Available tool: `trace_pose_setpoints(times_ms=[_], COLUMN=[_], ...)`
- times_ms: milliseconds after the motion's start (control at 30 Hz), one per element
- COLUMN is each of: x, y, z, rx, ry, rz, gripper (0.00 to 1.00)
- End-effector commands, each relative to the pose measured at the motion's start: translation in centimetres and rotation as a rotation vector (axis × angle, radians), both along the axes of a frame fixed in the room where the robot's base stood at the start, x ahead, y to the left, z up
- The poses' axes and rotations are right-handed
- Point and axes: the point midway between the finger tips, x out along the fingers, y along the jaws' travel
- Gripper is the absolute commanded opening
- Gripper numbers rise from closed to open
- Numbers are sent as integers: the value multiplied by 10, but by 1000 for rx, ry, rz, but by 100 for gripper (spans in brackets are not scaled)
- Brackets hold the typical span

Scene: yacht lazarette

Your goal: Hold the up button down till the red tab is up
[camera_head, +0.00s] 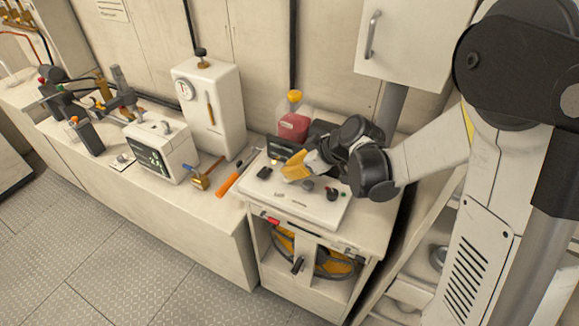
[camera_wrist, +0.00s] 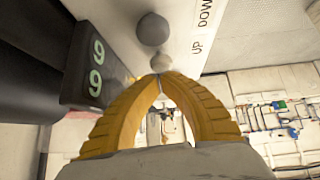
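A white control panel (camera_head: 315,208) lies on the cabinet top in the head view. In the wrist view, the button nearer the UP lettering (camera_wrist: 162,64) is a small grey round knob right at my fingertips. A second, darker round button (camera_wrist: 152,29) sits beyond it, nearer the DOWN lettering. My gripper (camera_wrist: 160,76) has yellow fingers whose tips meet, with nothing seen between them. I cannot tell whether the tips press the button. In the head view my gripper (camera_head: 286,178) is low over the panel.
A dark display (camera_wrist: 90,68) with two lit digits stands close beside my fingers. A red jug (camera_head: 293,127) with a yellow cap stands behind the panel. An orange-handled tool (camera_head: 230,184) and a white monitor (camera_head: 160,151) lie to the left.

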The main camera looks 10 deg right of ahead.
Motion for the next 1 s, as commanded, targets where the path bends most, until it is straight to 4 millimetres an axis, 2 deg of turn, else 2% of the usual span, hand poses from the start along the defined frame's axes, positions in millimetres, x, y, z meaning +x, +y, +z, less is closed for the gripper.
trace_pose_setpoints(times_ms=[167,400,1000], x=[0,0,0], y=[0,-1,-1], z=[-2,-25,-23], rx=[0,-1,-3], ry=[0,1,1], rz=[0,0,0], gripper=[0,0,0])
